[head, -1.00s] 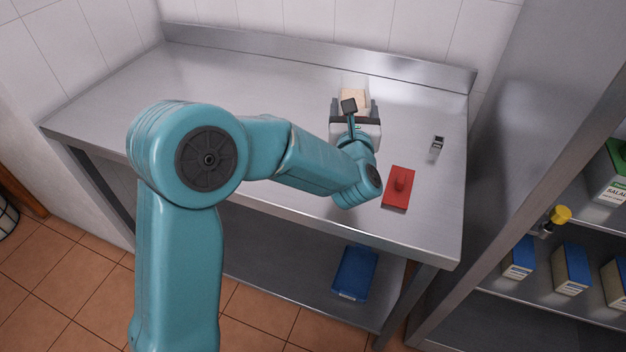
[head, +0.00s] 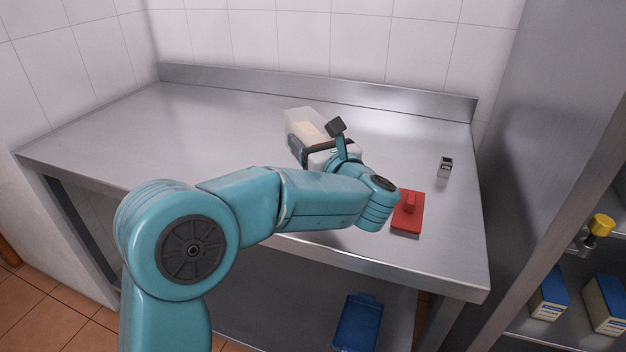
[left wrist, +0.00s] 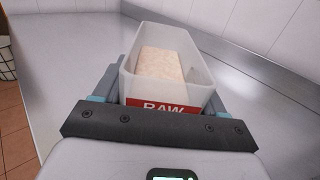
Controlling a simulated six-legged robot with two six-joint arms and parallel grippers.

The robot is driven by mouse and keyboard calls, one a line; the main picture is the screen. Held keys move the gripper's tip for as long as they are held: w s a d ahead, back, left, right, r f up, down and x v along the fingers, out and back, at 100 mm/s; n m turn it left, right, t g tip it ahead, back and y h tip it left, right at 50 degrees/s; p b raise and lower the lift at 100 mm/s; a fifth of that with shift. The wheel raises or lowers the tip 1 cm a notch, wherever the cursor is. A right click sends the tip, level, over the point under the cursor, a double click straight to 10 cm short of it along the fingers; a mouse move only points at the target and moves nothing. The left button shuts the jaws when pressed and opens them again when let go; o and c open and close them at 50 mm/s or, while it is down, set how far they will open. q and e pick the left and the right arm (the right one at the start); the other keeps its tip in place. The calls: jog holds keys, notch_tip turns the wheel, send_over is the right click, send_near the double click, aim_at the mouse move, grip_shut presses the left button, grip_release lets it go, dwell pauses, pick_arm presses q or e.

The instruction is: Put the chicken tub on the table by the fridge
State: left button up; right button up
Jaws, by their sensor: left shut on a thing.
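The chicken tub (head: 303,124) is a clear, open-topped tub with pale contents, over or on the steel table (head: 215,115). In the left wrist view the tub (left wrist: 172,62) shows a red label reading "RAW" on its near end. My left gripper (head: 312,146) is shut on the tub, with a jaw on each side of it in the left wrist view (left wrist: 158,92). Whether the tub's base touches the table is hidden. My right gripper is not in view.
A red object with a raised handle (head: 407,212) lies at the table's front right. A small grey device (head: 445,167) stands near the right edge. A blue lid or tray (head: 358,322) is on the lower shelf. The table's left side is clear.

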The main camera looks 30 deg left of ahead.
pick_arm(q)
notch_tip(320, 180, down, 9)
jog(key=shift+w+r, duration=0.1)
jog(key=shift+r, duration=0.25)
jog(key=shift+f+b, duration=0.2)
jog(key=shift+b, duration=0.2)
jog(key=o, duration=1.3)
jog(key=shift+f, duration=0.1)
jog(key=shift+c, duration=0.2)
jog(key=o, duration=0.3)
